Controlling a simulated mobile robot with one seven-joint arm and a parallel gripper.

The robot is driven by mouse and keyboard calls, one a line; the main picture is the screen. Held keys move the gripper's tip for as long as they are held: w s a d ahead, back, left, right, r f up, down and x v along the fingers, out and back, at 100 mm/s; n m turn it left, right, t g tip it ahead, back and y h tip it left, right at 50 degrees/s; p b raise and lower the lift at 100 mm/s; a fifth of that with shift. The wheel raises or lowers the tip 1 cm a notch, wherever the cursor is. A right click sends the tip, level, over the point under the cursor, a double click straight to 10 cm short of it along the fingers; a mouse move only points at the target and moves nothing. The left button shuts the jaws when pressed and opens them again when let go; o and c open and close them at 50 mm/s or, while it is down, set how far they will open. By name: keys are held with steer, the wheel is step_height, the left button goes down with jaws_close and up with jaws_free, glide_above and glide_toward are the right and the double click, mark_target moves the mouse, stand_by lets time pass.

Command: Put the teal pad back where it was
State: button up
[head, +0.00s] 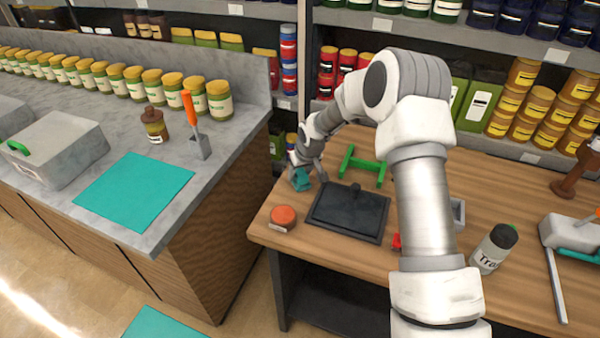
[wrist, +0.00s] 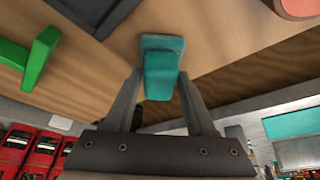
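A small teal block-like pad (wrist: 162,68) is between the two fingers of my gripper (wrist: 160,82) in the wrist view. A fingertip meets it on each side, so the gripper looks shut on it. In the head view the teal pad (head: 301,179) shows at my gripper (head: 306,178), by the left back edge of the wooden table (head: 276,240). It is at or just above the tabletop; I cannot tell whether it touches. My wrist hides part of it.
A black tray-like plate (head: 335,226), an orange-red round object (head: 284,216) and a green frame (head: 362,166) are close to my gripper. A white jar (head: 493,250) stands to the right. A flat teal mat (head: 133,190) lies on the left counter, across a gap.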

steer(key=shift+o, duration=0.9)
steer(key=shift+r, duration=0.15)
steer(key=s+d+r+h, duration=0.1)
steer(key=s+d+r, duration=0.1)
steer(key=s+r, duration=0.35)
steer(key=s+d+r, duration=0.2)
steer(key=r, duration=0.7)
steer(key=s+d+r+h, duration=0.1)
steer(key=s+d+r, duration=0.1)
steer(key=s+r, duration=0.35)
steer(key=s+d+r+m, duration=0.1)
steer(key=s+d+r, duration=0.1)
steer(key=s, duration=0.6)
steer(key=s+d+r+m+t, duration=0.1)
steer(key=s+r, duration=0.3)
steer(key=s, duration=0.5)
steer(key=s+d+r+m, duration=0.2)
steer(key=s+d+r, duration=0.2)
steer(key=s, duration=0.5)
steer(key=shift+m, duration=0.3)
